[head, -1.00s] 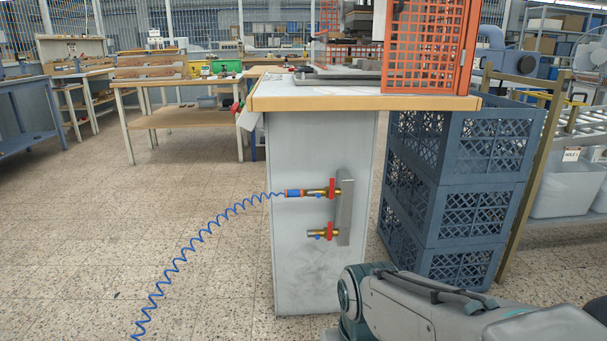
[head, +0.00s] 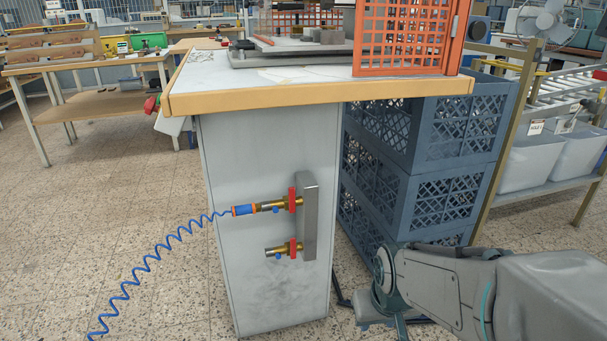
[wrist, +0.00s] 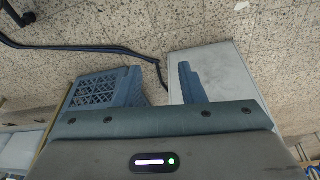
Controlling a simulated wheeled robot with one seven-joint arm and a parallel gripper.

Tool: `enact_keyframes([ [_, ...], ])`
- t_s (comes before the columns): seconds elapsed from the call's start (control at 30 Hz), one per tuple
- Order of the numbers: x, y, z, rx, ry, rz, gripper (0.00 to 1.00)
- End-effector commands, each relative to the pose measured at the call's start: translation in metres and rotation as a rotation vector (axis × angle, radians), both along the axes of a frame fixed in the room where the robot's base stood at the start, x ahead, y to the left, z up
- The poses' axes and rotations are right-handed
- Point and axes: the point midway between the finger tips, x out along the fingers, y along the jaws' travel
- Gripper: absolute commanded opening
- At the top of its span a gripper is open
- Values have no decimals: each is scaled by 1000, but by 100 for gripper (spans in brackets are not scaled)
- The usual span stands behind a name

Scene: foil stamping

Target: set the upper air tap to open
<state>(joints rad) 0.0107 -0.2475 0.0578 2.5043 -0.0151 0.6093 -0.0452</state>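The upper air tap (head: 292,199) is brass with a red handle and sits on a grey metal manifold (head: 310,215) on the side of a pale cabinet. Its handle stands upright, across the horizontal tap body. A blue coiled hose (head: 145,263) joins its left end through a blue-orange connector (head: 243,210). The lower tap (head: 285,248) has a similar upright red handle and no hose. My gripper (head: 385,312) is low at the right, apart from the taps. The taps do not show in the wrist view.
The cabinet (head: 265,290) carries a wood-edged worktop (head: 320,95) overhanging the taps. Stacked blue crates (head: 440,160) stand right of it, close to my arm; they also show in the wrist view (wrist: 95,90). The floor left of the cabinet is clear except for the hose.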

Motion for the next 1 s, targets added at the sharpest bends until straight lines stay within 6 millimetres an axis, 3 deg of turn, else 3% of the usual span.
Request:
enact_keyframes([
  [0.2,73,20,-17,-15,-244,137,36],
  [0.5,145,70,-23,36,-609,317,36],
  [0.73,172,112,-12,123,-901,393,36],
  [1.0,176,142,18,245,-1257,369,36],
])
